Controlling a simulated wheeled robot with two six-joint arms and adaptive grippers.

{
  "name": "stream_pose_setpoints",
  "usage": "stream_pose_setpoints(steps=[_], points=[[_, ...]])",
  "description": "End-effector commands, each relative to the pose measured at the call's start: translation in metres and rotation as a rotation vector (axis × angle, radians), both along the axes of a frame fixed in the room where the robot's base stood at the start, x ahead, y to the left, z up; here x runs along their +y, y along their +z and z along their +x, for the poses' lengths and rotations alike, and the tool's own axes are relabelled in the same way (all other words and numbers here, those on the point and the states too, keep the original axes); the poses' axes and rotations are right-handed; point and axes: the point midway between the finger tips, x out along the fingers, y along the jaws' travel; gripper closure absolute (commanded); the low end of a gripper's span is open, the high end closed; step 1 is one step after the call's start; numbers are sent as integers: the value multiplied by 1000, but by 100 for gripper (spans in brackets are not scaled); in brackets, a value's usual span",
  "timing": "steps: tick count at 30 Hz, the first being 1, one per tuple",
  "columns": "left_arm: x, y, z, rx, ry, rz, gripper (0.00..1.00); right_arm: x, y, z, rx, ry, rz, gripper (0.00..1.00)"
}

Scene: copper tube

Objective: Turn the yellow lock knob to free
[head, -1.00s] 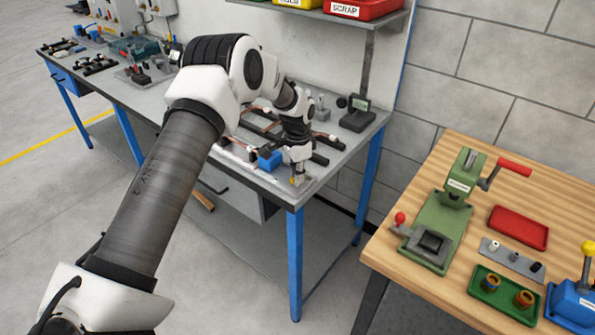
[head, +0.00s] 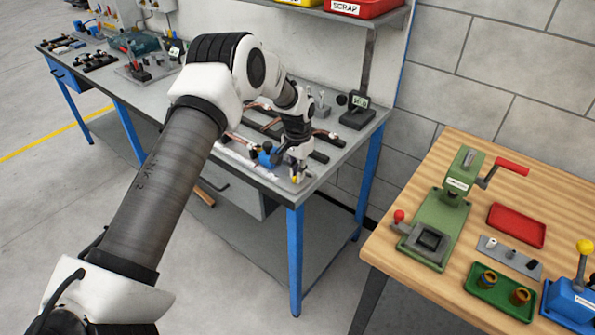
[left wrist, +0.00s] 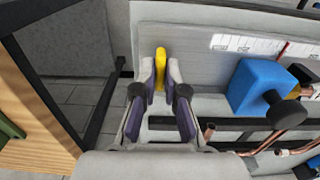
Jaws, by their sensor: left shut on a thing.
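The yellow lock knob (left wrist: 160,69) shows as a narrow upright yellow piece between the fingertips of my left gripper (left wrist: 161,75) in the left wrist view. Both fingers touch its sides, so the gripper is shut on it. In the head view my left gripper (head: 297,178) is at the front right corner of the grey workbench, with a little yellow showing at its tips. The arm and fingers hide most of the knob there. My right gripper is not in any view.
A blue block with a black knob (left wrist: 258,86) stands right of the gripper, near copper tubes (left wrist: 268,143). A printed scale (left wrist: 262,46) runs along the bench edge. A small display (head: 357,110) stands behind. A wooden table (head: 400,264) with a green press (head: 447,210) is at right.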

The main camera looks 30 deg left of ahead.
Motion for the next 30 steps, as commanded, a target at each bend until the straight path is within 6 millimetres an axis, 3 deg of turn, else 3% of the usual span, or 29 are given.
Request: stream_pose_setpoints(steps=[7,8,9,20,23,30], points=[[-1,-5,-4,13,2,-3,100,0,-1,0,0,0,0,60],[-1,-5,-4,13,2,-3,79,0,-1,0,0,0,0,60],[-1,-4,-4,12,2,-3,65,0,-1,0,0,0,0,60],[0,3,-1,2,0,-1,65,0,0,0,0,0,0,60],[0,17,0,0,0,-1,65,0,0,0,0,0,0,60],[0,77,0,1,1,-2,65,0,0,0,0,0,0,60]])
